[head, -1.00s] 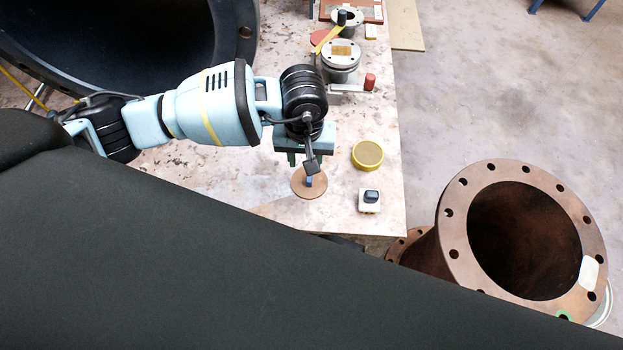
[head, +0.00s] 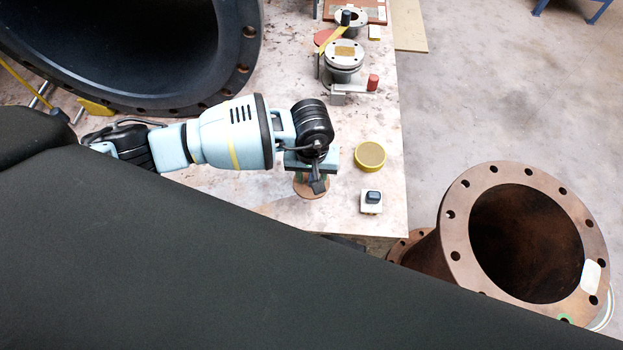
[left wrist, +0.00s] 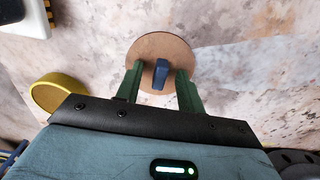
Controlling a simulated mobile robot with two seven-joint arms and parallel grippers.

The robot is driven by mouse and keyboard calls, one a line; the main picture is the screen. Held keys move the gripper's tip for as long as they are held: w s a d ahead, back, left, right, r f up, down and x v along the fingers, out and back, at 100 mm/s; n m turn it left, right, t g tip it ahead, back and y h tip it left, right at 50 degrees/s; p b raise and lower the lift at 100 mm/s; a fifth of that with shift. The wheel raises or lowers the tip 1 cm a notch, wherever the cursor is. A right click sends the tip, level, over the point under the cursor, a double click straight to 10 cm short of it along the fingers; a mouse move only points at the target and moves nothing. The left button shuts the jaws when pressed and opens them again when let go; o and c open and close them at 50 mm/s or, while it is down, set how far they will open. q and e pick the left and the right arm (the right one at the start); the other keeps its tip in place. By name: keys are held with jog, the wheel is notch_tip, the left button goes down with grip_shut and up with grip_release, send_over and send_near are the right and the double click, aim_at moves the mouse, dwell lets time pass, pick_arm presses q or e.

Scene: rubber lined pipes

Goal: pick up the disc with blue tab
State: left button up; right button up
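The disc with blue tab is a flat brown disc (left wrist: 158,48) lying on the table, with a dark blue tab (left wrist: 160,74) standing up from it. In the left wrist view my left gripper (left wrist: 158,82) is open, its two green fingers on either side of the tab with gaps showing. I cannot tell whether the fingertips touch the disc. In the head view the disc (head: 312,190) is partly hidden under my left gripper (head: 311,180), and the tab is hidden there. My right gripper is not in view.
A yellow round lid (head: 370,156) and a white block with a dark top (head: 371,201) stand to the right of the gripper. Flanged metal parts (head: 344,58) stand farther back. A large black pipe (head: 130,50) is at the back left. A rusty flanged pipe (head: 455,215) stands beyond the table's right edge.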

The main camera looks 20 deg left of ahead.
aim_at(312, 176)
pick_arm(q)
grip_shut()
jog(key=shift+r, duration=0.15)
jog(key=shift+w+r, duration=0.1)
jog(key=shift+r, duration=0.4)
notch_tip(312, 176, up, 2)
jog(key=shift+r, duration=0.1)
jog(key=s+d+r, duration=0.1)
jog(key=s+d, duration=0.7)
jog(key=s, duration=0.6)
jog(key=shift+r+b, duration=0.3)
jog(key=shift+b, duration=0.15)
